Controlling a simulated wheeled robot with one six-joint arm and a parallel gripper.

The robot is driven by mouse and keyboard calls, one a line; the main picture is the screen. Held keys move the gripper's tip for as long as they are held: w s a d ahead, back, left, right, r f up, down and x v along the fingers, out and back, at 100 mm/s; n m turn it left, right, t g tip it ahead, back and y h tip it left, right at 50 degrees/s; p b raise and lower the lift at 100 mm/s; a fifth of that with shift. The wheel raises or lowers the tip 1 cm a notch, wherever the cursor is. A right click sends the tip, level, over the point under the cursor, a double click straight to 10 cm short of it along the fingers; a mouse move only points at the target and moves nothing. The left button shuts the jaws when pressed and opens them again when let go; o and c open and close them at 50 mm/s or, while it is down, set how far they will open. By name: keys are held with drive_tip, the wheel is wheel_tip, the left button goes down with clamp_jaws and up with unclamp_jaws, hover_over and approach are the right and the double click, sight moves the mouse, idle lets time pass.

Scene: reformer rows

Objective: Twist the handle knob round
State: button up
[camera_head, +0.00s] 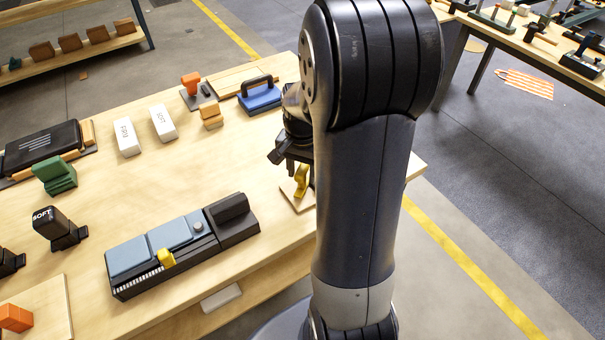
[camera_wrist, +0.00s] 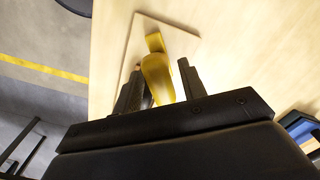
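The yellow handle knob (camera_head: 302,180) stands on a pale wooden plate (camera_head: 290,193) near the table's right edge, partly hidden behind my arm. In the wrist view, the curved yellow handle (camera_wrist: 157,72) rises from its plate (camera_wrist: 186,38), its near end between my fingers. My gripper (camera_wrist: 160,68) is open, with one finger on each side of the handle. A gap shows between the handle and the right finger; the left finger is close to it, and I cannot tell if they touch. In the head view my gripper (camera_head: 291,160) is just above and left of the handle.
A blue block with a dark handle (camera_head: 259,95) stands behind my gripper. White blocks (camera_head: 127,137) and a green block (camera_head: 55,175) are farther left. The table's middle is clear.

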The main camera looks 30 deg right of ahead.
drive_tip(key=o, duration=0.5)
drive_tip(key=shift+c, duration=0.2)
wheel_tip(320, 180, up, 7)
drive_tip(key=p, duration=0.6)
drive_tip(key=shift+c, duration=0.3)
